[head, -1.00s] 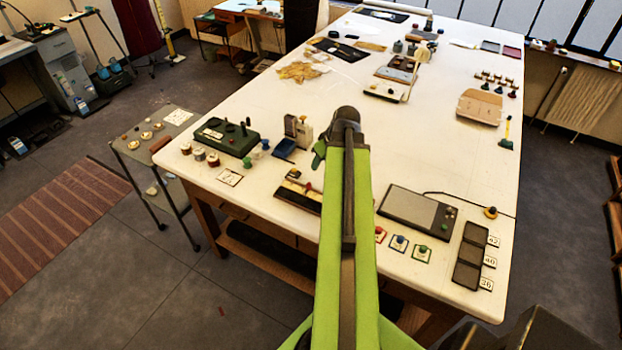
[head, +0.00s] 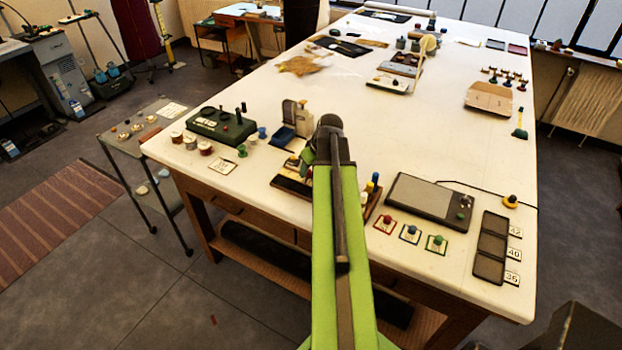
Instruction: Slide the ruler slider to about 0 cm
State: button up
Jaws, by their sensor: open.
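A long dark strip with a brown edge, which looks like the ruler (head: 290,187), lies near the table's front edge. My arm crosses in front of it and hides its middle; a brown end shows right of the arm. The slider cannot be made out and may be behind my arm or gripper. My gripper (head: 308,157) is at the far end of the green arm, over or just behind the strip's left part. It is open, with only a green jaw partly visible. I cannot tell whether it touches anything.
A green box with knobs (head: 221,126) and a blue-based device (head: 287,130) stand behind left. Small coloured pieces stand right of the arm. A grey tablet (head: 430,196) and dark trays (head: 491,246) lie further right. The table's middle (head: 400,130) is clear.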

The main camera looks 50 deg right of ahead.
jog(key=shift+f, duration=0.15)
grip_shut()
dwell(1.4)
